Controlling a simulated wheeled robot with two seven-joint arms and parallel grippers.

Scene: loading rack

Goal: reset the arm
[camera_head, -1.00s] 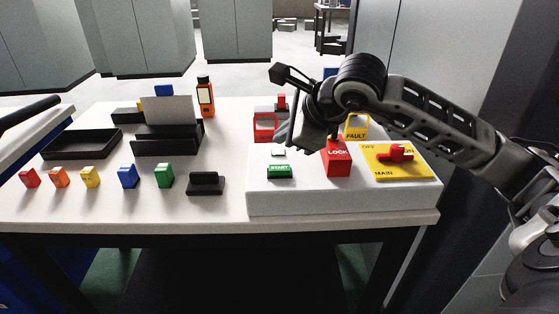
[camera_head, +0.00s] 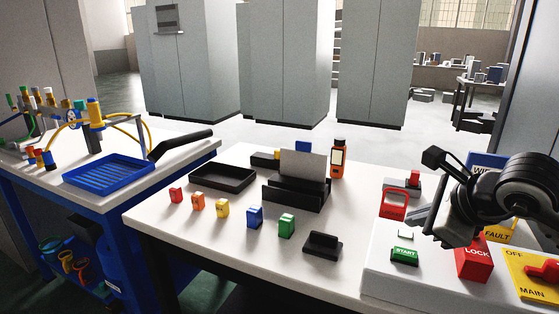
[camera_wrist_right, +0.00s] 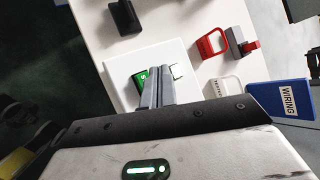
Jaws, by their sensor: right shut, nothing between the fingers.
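My right gripper (camera_head: 420,222) is over the white control panel (camera_head: 377,266) at the right end of the table. Its fingers are together and hold nothing. In the right wrist view the shut fingers (camera_wrist_right: 156,88) point at the panel and partly cover the green START button (camera_wrist_right: 140,85). The START button also shows in the head view (camera_head: 404,256), below and left of the gripper. The red LOCK block (camera_head: 474,262) is below the gripper, and the gripper and arm hide part of the panel behind it. My left gripper is not in view.
A red frame (camera_head: 393,204) and a blue WIRING box (camera_wrist_right: 281,98) are near the gripper. The yellow MAIN switch plate (camera_head: 532,278) is at right. Several coloured blocks, a black tray (camera_head: 222,178) and an orange device (camera_head: 338,160) stand on the table. A blue tray (camera_head: 108,172) is farther left.

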